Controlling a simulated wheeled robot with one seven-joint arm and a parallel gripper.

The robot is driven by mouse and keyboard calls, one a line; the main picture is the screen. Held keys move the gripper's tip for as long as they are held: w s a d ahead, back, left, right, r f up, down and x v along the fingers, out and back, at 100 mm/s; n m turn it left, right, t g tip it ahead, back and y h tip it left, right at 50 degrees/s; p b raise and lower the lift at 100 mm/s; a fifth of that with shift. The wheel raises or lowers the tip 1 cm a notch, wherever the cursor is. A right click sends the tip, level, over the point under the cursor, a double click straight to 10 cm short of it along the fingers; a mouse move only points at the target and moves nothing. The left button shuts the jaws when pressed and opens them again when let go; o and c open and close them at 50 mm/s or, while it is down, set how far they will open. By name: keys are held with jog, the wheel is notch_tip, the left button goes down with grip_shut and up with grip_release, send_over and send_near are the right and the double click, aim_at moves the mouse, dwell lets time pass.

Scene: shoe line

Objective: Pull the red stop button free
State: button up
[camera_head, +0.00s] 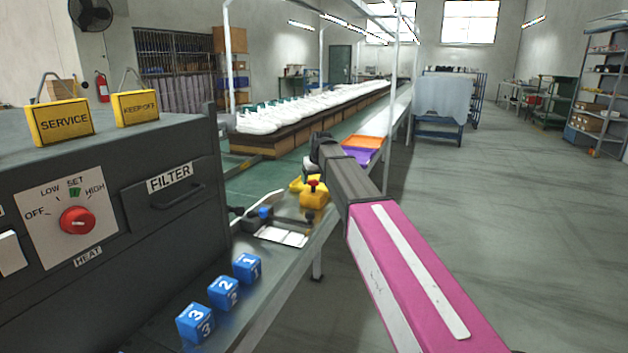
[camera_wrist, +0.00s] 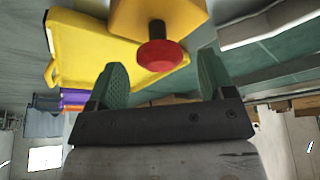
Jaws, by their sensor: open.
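The red stop button (camera_head: 313,184) sits on top of a yellow box (camera_head: 314,198) on the grey bench. In the wrist view, the red button (camera_wrist: 159,54) joins the yellow box (camera_wrist: 158,14) by a dark stem. My gripper (camera_wrist: 162,75) is open, its two green-padded fingers spread to either side of the button's head, with gaps visible on both sides. I cannot tell whether the fingers are level with the button in depth. In the head view my gripper (camera_head: 310,165) is largely hidden by my arm, just behind the button.
A flat yellow item (camera_wrist: 78,45) lies beside the box. A clipboard-like white sheet (camera_head: 282,236) and blue numbered blocks (camera_head: 223,292) lie nearer on the bench. A dark heater cabinet (camera_head: 165,185) stands left. Purple (camera_head: 358,154) and orange (camera_head: 362,141) trays lie beyond.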

jog(key=v, duration=1)
jog(key=shift+r, duration=0.15)
jog(key=s+d+f+m+g, duration=0.1)
jog(key=s+d+f, duration=0.4)
jog(key=f, duration=0.5)
jog(key=s+d+f+m+g+h, duration=0.1)
jog(key=s+d+f, duration=0.5)
jog(key=f, duration=0.4)
jog(key=s+d+f+m, duration=0.1)
jog(key=s+d+f, duration=0.4)
jog(key=f, duration=0.6)
jog(key=shift+s+d+m+g+h, duration=0.2)
jog(key=shift+s+m+g+h, duration=0.15)
jog(key=shift+s, duration=0.85)
jog(key=shift+m+g, duration=0.65)
jog(key=shift+g, duration=0.1)
jog(key=s+d+f, duration=0.1)
jog(key=s+f, duration=0.1)
jog(key=s, duration=0.1)
jog(key=s+d+f, duration=0.2)
jog(key=s+f, duration=0.1)
jog(key=s, duration=0.1)
jog(key=s+d+f, duration=0.2)
jog(key=s+f, duration=0.1)
jog(key=s, duration=0.1)
jog(key=shift+s+f, duration=0.1)
jog(key=shift+f, duration=0.15)
jog(key=shift+c, duration=0.3)
